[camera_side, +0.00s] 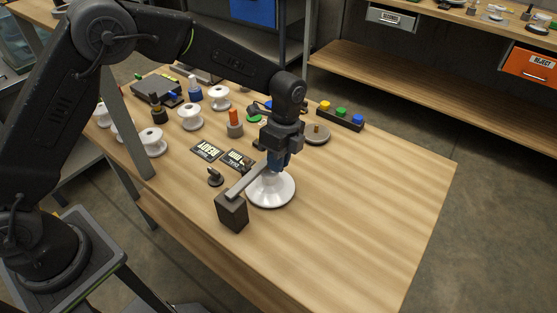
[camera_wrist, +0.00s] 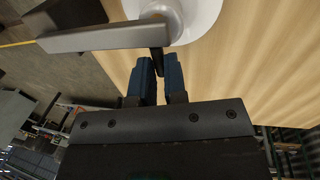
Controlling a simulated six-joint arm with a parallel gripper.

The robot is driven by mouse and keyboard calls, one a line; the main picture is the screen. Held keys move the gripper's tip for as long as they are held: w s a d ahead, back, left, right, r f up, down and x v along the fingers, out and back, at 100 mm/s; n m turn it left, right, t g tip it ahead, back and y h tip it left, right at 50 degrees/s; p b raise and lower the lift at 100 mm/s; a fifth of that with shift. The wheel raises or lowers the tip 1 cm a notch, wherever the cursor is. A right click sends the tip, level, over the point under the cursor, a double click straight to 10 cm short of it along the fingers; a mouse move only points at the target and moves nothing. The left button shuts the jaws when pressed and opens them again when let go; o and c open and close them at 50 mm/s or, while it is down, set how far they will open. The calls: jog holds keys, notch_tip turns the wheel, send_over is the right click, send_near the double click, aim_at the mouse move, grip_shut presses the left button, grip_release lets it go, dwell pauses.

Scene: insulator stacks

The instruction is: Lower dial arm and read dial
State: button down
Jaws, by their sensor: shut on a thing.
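The dial arm (camera_side: 246,180) is a flat grey bar running from a dark block (camera_side: 232,211) over a white insulator (camera_side: 271,192). In the wrist view the bar (camera_wrist: 105,38) crosses the upper left and its end lies by the insulator (camera_wrist: 205,14). My gripper (camera_side: 276,165) points down over the insulator at the bar's far end. Its blue fingers (camera_wrist: 158,68) are closed around a small dark piece at the bar's end. The fingers hide part of the bar's end and the insulator's top. I cannot tell whether the arm touches the insulator, and no dial face is readable.
Several white spools (camera_side: 191,117) stand at the table's back left. Two dark label cards (camera_side: 207,150) and a small black knob (camera_side: 215,177) lie left of my gripper. A block with coloured buttons (camera_side: 341,115) and a round grey disc (camera_side: 316,134) sit behind. The table's right front is clear.

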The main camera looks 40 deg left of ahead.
jog(key=shift+s+r, duration=0.15)
jog(key=shift+r, duration=0.35)
jog(key=c, duration=1.2)
grip_release()
jog(key=shift+o, duration=0.2)
notch_tip(320, 180, up, 13)
jog(key=w, duration=0.2)
jog(key=shift+w+r, duration=0.2)
jog(key=shift+w, duration=0.15)
jog(key=shift+r, duration=0.1)
